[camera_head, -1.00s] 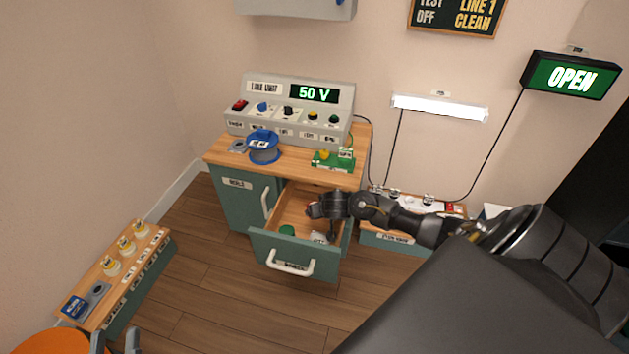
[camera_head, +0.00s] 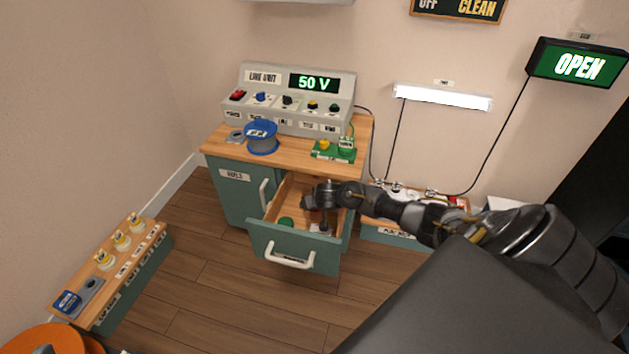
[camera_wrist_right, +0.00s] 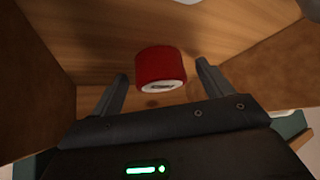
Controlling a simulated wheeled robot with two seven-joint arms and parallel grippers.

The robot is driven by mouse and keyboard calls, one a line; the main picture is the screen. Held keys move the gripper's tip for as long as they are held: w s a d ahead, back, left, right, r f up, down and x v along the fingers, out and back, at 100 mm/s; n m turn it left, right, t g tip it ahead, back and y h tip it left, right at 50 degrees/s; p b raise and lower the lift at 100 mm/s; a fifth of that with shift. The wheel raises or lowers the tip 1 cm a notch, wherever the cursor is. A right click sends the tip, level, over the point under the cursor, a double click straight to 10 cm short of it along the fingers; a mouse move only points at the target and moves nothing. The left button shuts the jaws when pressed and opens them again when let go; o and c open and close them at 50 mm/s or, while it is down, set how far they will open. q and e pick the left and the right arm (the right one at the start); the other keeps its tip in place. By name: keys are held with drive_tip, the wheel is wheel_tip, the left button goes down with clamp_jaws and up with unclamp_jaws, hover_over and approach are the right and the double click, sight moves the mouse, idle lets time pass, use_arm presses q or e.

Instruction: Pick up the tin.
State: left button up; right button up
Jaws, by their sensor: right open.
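The tin, a short red cylinder (camera_wrist_right: 161,66) with a pale end face, lies inside the wooden drawer in the right wrist view. My right gripper (camera_wrist_right: 163,73) is open, with one finger on each side of the tin and a visible gap to each. It is not closed on the tin. In the head view my right gripper (camera_head: 316,216) reaches down into the open drawer (camera_head: 287,241), and only a little red shows by its fingers. My left gripper is not in view.
A green item (camera_head: 286,222) and a small white item (camera_head: 321,229) lie in the drawer. A low bench (camera_head: 110,268) stands at left.

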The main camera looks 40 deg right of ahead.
drive_tip(key=shift+f, duration=0.1)
drive_tip(key=shift+c, duration=0.5)
drive_tip(key=c, duration=1)
